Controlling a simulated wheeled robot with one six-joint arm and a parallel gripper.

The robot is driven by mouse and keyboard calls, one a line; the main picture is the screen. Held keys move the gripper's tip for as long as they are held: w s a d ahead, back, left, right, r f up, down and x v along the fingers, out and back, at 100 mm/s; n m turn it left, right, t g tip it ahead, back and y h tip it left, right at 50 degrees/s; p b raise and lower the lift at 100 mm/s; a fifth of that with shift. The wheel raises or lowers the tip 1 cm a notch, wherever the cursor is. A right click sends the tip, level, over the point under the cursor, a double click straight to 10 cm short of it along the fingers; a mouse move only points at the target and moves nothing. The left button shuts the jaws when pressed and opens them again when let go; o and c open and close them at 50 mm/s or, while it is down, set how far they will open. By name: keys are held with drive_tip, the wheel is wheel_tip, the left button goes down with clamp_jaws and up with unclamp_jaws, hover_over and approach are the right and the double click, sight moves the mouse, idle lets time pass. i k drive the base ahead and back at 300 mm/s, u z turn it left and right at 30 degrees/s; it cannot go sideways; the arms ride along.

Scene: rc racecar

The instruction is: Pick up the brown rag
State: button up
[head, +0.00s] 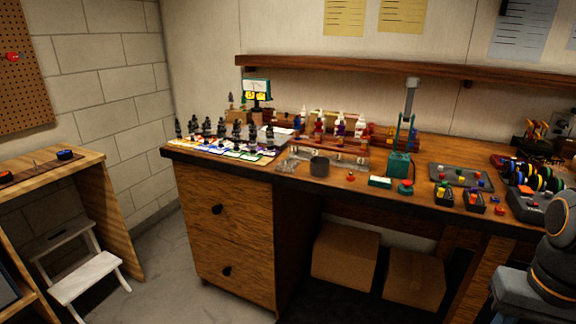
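I cannot make out a brown rag anywhere in the head view. The long wooden workbench (330,183) runs from the middle to the right edge, crowded with small items, and no cloth can be told among them. Part of my own arm shows at the lower right edge, in front of the bench. My gripper is outside the view.
A drawer cabinet (222,245) supports the bench's left end. Cardboard boxes (345,255) sit beneath it. A white step stool (85,275) stands by a smaller wooden table (85,163) at left. The grey floor (165,275) between table and cabinet is clear.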

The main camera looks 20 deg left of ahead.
sight(290, 164)
drive_tip(key=u, duration=0.55)
drive_tip(key=i, duration=1.25)
drive_tip(key=u, duration=0.2)
